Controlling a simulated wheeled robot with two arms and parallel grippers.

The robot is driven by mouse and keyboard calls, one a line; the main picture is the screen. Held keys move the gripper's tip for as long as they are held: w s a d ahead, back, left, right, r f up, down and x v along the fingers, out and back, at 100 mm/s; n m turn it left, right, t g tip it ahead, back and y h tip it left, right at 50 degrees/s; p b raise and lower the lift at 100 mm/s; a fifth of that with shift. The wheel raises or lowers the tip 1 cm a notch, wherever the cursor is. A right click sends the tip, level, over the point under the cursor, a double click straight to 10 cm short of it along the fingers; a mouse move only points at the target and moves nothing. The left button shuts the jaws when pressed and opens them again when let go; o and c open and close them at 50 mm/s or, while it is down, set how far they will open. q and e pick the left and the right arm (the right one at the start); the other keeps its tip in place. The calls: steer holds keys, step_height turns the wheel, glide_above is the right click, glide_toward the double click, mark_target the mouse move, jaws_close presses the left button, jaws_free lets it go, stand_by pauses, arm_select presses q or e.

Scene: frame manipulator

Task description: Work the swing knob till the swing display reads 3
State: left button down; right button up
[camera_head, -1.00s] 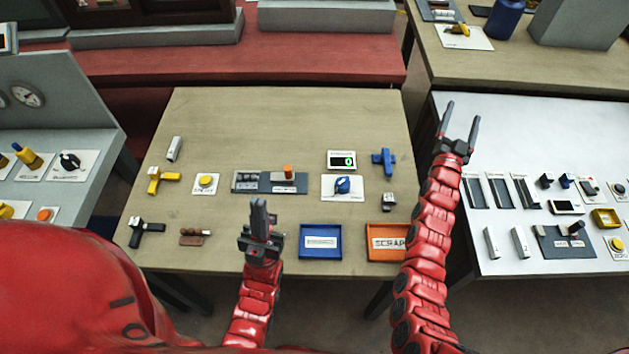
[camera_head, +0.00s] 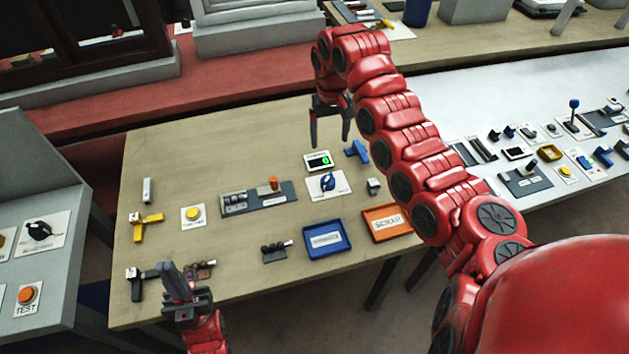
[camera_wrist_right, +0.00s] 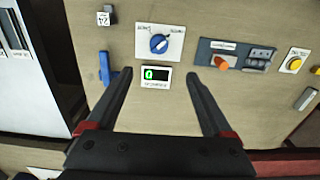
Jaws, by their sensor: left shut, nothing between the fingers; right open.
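The blue knob (camera_head: 328,182) sits on a white plate on the wooden table, its pointer tilted; it also shows in the right wrist view (camera_wrist_right: 159,43). Just behind it, the small display (camera_head: 318,161) shows a green 0, also seen in the wrist view (camera_wrist_right: 149,76). Their labels are too small to read surely. My right gripper (camera_head: 329,142) is open and empty, pointing down above the table behind the display, apart from the knob. In the wrist view its fingers (camera_wrist_right: 159,72) flank the display. My left gripper (camera_head: 168,268) is shut and empty at the table's front left.
A blue T-shaped piece (camera_head: 357,151) and a small grey block (camera_head: 374,186) lie right of the knob. A slider panel (camera_head: 262,198) with an orange knob is to its left. A blue tray (camera_head: 327,239) and an orange scrap tray (camera_head: 392,222) stand in front.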

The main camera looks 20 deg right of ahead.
glide_above(328, 177)
step_height(328, 177, down, 12)
steer(key=shift+s+b, duration=0.15)
steer(key=shift+b, duration=0.2)
step_height(328, 177, down, 4)
steer(key=shift+p, duration=0.7)
steer(key=shift+f, duration=0.7)
jaws_close()
